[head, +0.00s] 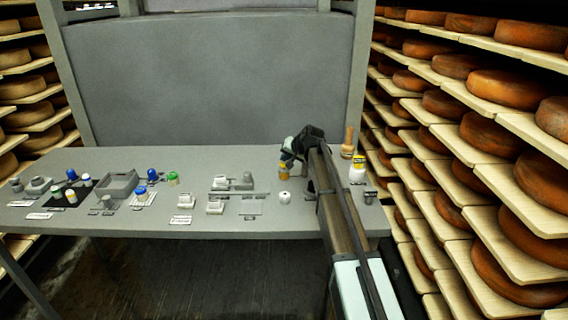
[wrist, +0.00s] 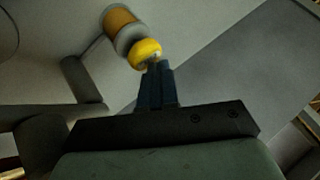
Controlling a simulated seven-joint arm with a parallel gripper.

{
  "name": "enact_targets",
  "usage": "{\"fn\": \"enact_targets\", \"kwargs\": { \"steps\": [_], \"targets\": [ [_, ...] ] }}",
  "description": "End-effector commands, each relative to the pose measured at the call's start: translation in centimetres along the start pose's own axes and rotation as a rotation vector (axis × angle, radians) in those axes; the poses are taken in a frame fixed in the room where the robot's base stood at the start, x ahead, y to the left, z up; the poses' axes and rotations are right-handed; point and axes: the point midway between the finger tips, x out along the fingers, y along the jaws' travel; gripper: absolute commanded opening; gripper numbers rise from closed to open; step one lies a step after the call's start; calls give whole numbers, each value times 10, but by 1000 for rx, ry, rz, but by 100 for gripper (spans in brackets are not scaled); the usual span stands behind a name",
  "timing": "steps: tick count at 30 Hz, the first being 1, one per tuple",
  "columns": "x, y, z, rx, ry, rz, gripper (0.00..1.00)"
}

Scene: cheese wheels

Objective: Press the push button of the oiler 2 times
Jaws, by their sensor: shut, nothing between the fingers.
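The oiler shows in the wrist view as an amber cylinder (wrist: 122,19) with a grey collar and a rounded yellow push button (wrist: 143,52) at its near end. In the head view the oiler (head: 284,173) stands on the table, its upper part hidden by my gripper. My gripper (wrist: 154,66) is shut and empty. Its fingertips are at the yellow button, overlapping its edge in the wrist view; I cannot tell whether they touch or press it. In the head view my gripper (head: 287,160) is right above the oiler.
A small white round item (head: 284,197) stands in front of the oiler. A white bottle with a yellow label (head: 356,174) and a wooden-coloured item (head: 348,143) stand to the right. Several small fixtures cover the left of the grey table (head: 300,222). Cheese shelves (head: 470,150) flank the right side.

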Motion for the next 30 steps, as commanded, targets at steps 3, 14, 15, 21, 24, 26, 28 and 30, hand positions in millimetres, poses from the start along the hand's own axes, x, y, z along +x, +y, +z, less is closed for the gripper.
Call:
{"fn": "enact_targets", "kwargs": {
  "steps": [3, 14, 15, 21, 24, 26, 28, 30],
  "targets": [
    [-4, -3, -4, -1, 1, 0, 0],
    [-9, -7, -7, 0, 0, 0, 0],
    [-9, -7, -7, 0, 0, 0, 0],
    [-10, -8, -8, 0, 1, 0, 0],
    [-14, -10, -10, 0, 0, 0, 0],
    [-17, -12, -12, -1, 1, 0, 0],
    [-21, -15, -16, -1, 1, 0, 0],
    [-25, -18, -19, -1, 2, 0, 0]
  ]
}}
